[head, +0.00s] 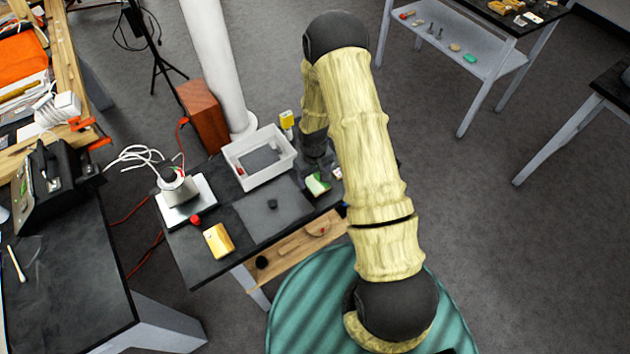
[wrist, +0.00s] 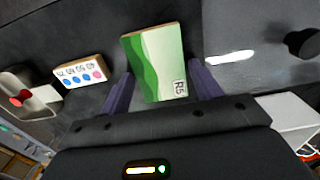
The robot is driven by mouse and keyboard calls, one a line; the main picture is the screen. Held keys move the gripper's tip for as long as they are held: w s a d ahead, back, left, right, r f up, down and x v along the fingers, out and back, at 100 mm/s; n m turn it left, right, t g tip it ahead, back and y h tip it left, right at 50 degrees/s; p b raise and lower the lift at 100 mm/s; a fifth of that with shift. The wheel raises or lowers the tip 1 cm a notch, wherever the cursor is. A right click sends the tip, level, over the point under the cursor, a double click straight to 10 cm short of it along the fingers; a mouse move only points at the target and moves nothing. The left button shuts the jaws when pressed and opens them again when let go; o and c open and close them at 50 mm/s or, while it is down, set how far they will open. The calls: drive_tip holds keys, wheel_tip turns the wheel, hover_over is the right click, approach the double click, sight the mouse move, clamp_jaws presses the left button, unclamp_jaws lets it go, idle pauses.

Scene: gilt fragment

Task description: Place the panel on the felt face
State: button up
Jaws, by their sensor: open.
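The panel (wrist: 152,62), a small block with a green and white face and an "R5" label, lies on the dark table in the wrist view. It also shows in the head view (head: 317,184), right of the grey mat. My gripper (wrist: 163,88) is open, with one purple finger on each side of the panel's near part; I cannot tell whether they touch it. In the head view my arm hides part of the gripper. A flat grey mat (head: 262,222) lies on the table, and a grey pad (head: 259,160) lies in the white tray; I cannot tell which is the felt face.
The white tray (head: 238,171) stands behind the mat. A dark puck (head: 273,203) sits on the mat. A gold block (head: 218,241) and a metal pot (head: 179,190) on a plate are to the left. A dotted card (wrist: 80,72) lies left of the panel.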

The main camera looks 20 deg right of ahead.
sight(314, 179)
drive_tip(key=shift+a, duration=0.1)
drive_tip(key=c, duration=0.8)
drive_tip(key=shift+r, duration=0.15)
wheel_tip(314, 179, up, 10)
drive_tip(key=b, duration=0.2)
drive_tip(key=shift+b, duration=0.3)
